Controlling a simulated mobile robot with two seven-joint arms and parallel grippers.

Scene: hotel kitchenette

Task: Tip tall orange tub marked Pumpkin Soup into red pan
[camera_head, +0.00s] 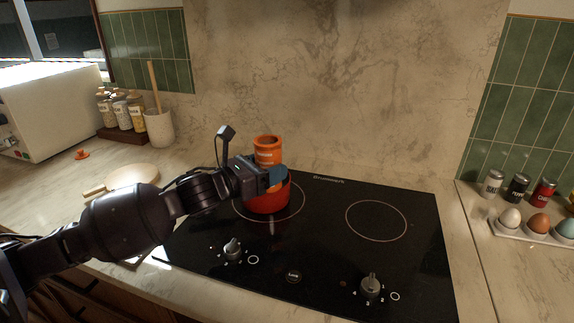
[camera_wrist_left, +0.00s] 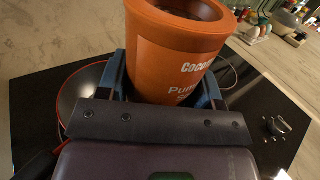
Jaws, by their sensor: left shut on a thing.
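My left gripper (camera_head: 272,176) is shut around the tall orange tub (camera_head: 267,150), with its fingers on either side of it. In the left wrist view the tub (camera_wrist_left: 175,50) stands between the blue fingers, its open top facing up and part of its white lettering, "Pum", readable. The tub looks about upright. The red pan (camera_head: 269,200) sits on the left rear ring of the hob, below and behind the gripper. In the left wrist view the pan's dark inside (camera_wrist_left: 82,92) shows to the left of the tub. My right gripper is not in view.
The black hob (camera_head: 330,225) has a free ring on the right and knobs along its front. A utensil crock (camera_head: 159,127), jars (camera_head: 121,112) and a round wooden board (camera_head: 132,178) are at the left. Shakers (camera_head: 516,188) and an egg tray (camera_head: 530,236) are at the right.

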